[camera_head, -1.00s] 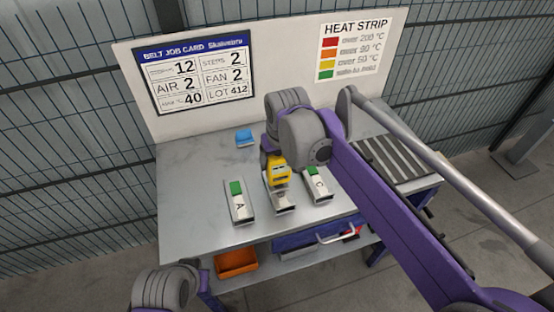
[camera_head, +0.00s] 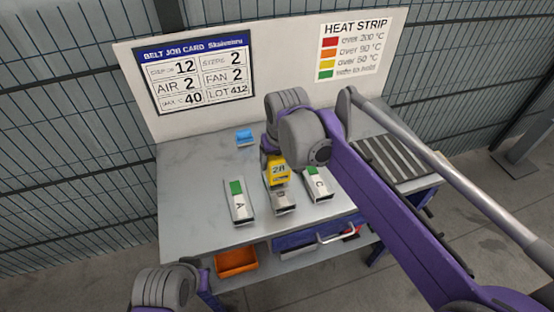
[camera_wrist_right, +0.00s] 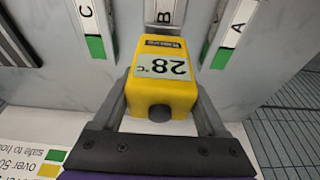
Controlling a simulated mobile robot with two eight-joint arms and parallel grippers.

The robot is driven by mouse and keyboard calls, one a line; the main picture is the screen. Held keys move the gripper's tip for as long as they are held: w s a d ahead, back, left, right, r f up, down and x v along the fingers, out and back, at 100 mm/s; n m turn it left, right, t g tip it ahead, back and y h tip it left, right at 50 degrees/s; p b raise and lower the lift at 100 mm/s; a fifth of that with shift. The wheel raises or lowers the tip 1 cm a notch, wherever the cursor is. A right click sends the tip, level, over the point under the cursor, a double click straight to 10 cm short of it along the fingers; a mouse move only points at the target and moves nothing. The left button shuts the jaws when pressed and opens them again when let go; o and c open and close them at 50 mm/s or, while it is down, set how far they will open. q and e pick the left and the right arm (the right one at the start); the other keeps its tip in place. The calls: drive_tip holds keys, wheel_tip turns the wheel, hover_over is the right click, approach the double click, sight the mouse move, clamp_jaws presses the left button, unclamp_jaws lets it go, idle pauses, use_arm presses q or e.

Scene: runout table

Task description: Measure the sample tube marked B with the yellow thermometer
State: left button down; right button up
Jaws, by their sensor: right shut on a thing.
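The yellow thermometer (camera_head: 278,171) is over the tube marked B (camera_head: 280,204), covering its upper part. Its screen reads 28 °C, upside down, in the right wrist view (camera_wrist_right: 162,66). My right gripper (camera_wrist_right: 160,88) is shut on the thermometer, one finger on each side. The B label shows just past the thermometer in the wrist view (camera_wrist_right: 165,17). Whether the thermometer touches the tube is hidden. My left gripper is not in view; only part of my left arm shows at the bottom left.
Tube A (camera_head: 238,208) lies left of B and tube C (camera_head: 317,186) right of it, both with green ends. A blue object (camera_head: 245,137) lies at the table's back. An orange bin (camera_head: 236,262) sits below. Rollers (camera_head: 394,160) are at the right.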

drive_tip(key=shift+r+p, duration=2.5)
drive_tip(key=shift+r, duration=1)
drive_tip(key=shift+f, duration=0.15)
